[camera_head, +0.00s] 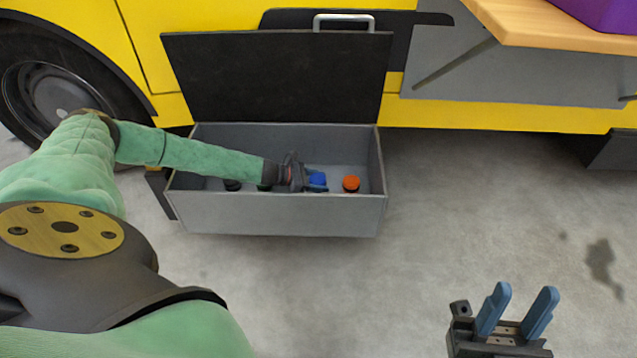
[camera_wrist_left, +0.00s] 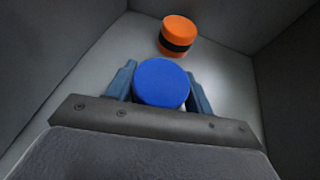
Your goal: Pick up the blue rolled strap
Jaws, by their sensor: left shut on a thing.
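The blue rolled strap (camera_head: 317,180) is inside the grey open box, near its middle. In the left wrist view the blue strap (camera_wrist_left: 161,83) sits between the two blue-grey fingers of my left gripper (camera_wrist_left: 160,88). My left gripper (camera_head: 308,182) reaches down into the box from the left and is shut on the strap. Whether the strap touches the box floor I cannot tell. My right gripper (camera_head: 517,310) is at the lower right over the floor, its two blue fingers apart with nothing between them.
The grey box (camera_head: 280,215) has its dark lid (camera_head: 275,80) raised at the back. An orange roll with a dark band (camera_head: 351,184) stands right of the strap. Dark items (camera_head: 232,185) lie partly hidden under my arm. A wooden shelf (camera_head: 560,28) juts out upper right. Floor at right is clear.

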